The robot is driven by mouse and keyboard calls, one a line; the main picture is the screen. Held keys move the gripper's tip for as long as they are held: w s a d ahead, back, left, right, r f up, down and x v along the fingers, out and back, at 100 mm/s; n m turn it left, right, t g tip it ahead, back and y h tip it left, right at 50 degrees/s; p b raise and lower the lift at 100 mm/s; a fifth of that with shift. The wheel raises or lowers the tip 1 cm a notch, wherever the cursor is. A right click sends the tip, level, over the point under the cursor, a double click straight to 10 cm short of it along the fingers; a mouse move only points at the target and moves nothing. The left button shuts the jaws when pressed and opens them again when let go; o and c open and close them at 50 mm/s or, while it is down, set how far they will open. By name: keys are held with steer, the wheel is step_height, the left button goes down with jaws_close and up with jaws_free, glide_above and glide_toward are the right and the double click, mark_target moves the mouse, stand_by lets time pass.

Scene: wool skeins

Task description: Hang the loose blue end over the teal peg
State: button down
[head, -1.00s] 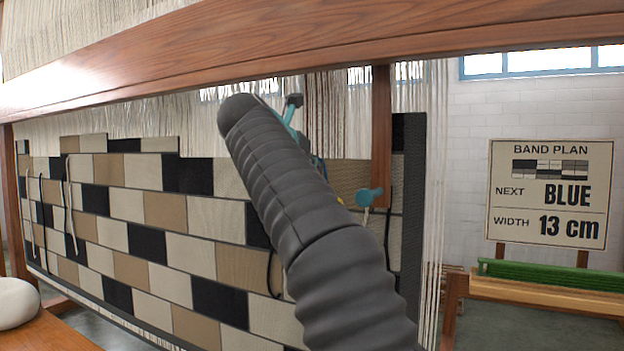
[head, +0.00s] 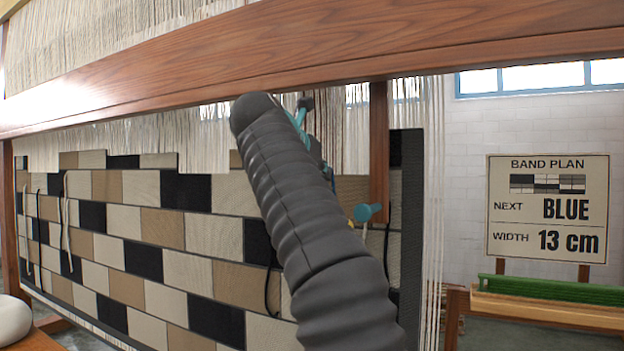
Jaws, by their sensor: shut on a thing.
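The teal peg (head: 367,213) sticks out beside the wooden upright of the loom, just right of my arm. I cannot make out the loose blue end.
A wooden beam (head: 330,50) runs across above my arm. The woven panel (head: 143,213) of black, tan and cream blocks fills the left, with loose dark and pale strands. A dark strand (head: 387,250) hangs right of my arm. A band plan sign (head: 547,208) stands at right.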

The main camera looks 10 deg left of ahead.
steer(key=s+d+b, duration=0.2)
steer(key=d, duration=0.4)
steer(key=shift+s+d+r, duration=0.25)
steer(key=shift+d+r, duration=0.15)
steer(key=shift+r, duration=0.05)
steer(key=s+d+f+b, duration=0.1)
steer(key=s+d+b, duration=0.1)
steer(key=d, duration=0.6)
steer(key=shift+s+d+b, duration=0.3)
steer(key=shift+s, duration=0.45)
steer(key=shift+f, duration=0.15)
step_height(320, 180, down, 6)
steer(key=d+b, duration=0.1)
steer(key=b, duration=0.3)
steer(key=shift+d, duration=0.15)
steer(key=shift+s, duration=0.1)
